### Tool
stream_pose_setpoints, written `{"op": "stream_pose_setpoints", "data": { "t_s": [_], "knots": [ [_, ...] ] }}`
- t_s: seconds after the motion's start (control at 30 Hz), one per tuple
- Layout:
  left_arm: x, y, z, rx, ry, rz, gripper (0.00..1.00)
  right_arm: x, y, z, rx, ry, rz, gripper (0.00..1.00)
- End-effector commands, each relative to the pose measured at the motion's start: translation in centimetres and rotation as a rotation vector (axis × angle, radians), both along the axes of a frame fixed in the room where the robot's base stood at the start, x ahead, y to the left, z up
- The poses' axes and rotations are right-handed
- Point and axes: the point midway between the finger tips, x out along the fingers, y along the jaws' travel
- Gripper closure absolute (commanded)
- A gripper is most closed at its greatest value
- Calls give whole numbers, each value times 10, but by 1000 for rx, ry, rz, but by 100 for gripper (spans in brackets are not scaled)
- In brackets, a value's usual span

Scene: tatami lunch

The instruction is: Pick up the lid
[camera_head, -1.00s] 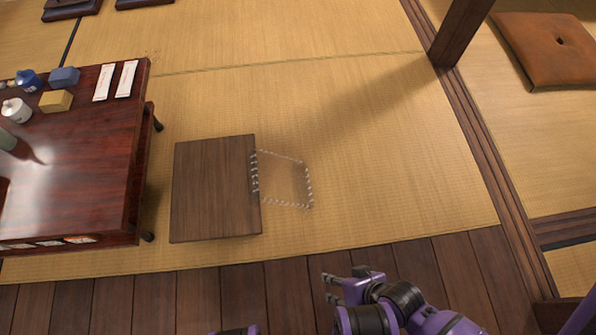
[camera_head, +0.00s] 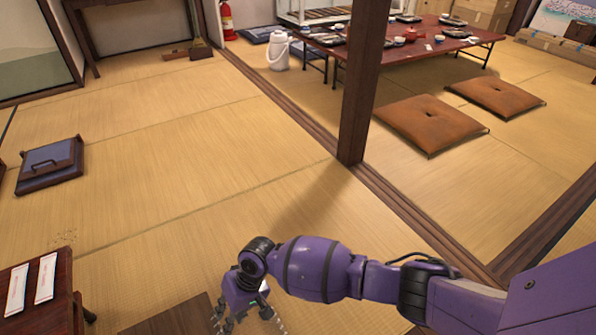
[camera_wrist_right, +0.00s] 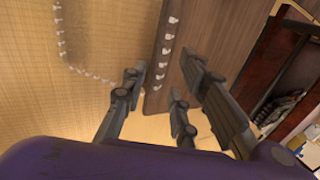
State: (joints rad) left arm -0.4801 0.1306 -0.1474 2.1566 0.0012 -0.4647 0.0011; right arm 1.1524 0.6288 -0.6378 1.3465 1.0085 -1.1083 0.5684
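The lid appears to be a flat brown wooden board (camera_head: 172,318), partly cut off at the bottom of the head view. In the right wrist view its long edge and top face (camera_wrist_right: 215,25) show close up. My right gripper (camera_head: 244,316) points down beside the board's right side. In the right wrist view its fingers (camera_wrist_right: 162,75) are spread, empty, with the board's edge seen between them; contact cannot be told. My left gripper is not in view.
A white dotted outline (camera_wrist_right: 62,45) lies on the tatami beside the board. A dark red table (camera_head: 62,300) stands at lower left. A wooden post (camera_head: 362,90) rises near brown cushions (camera_head: 430,122). A dark tray-like piece with a handle (camera_head: 50,163) lies at left. The middle tatami is clear.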

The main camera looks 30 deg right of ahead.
Motion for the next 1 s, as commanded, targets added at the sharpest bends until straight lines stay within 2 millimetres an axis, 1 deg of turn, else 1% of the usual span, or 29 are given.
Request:
{"op": "stream_pose_setpoints", "data": {
  "t_s": [0.03,0.2,0.37,0.6,0.7,0.87,0.9,1.0],
  "knots": [
    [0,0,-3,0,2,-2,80,4,3,-2,1,-3,2,73],
    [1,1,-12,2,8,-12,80,5,12,-19,3,-4,2,73],
    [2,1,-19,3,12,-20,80,5,19,-30,3,-5,4,73],
    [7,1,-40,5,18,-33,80,6,37,-61,2,-5,3,73],
    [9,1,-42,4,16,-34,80,7,40,-65,2,-6,2,73],
    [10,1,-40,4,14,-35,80,7,40,-63,2,-8,2,73],
    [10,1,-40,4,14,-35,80,7,40,-63,2,-8,2,74],
    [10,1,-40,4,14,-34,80,7,40,-63,2,-8,2,87]
  ]
}}
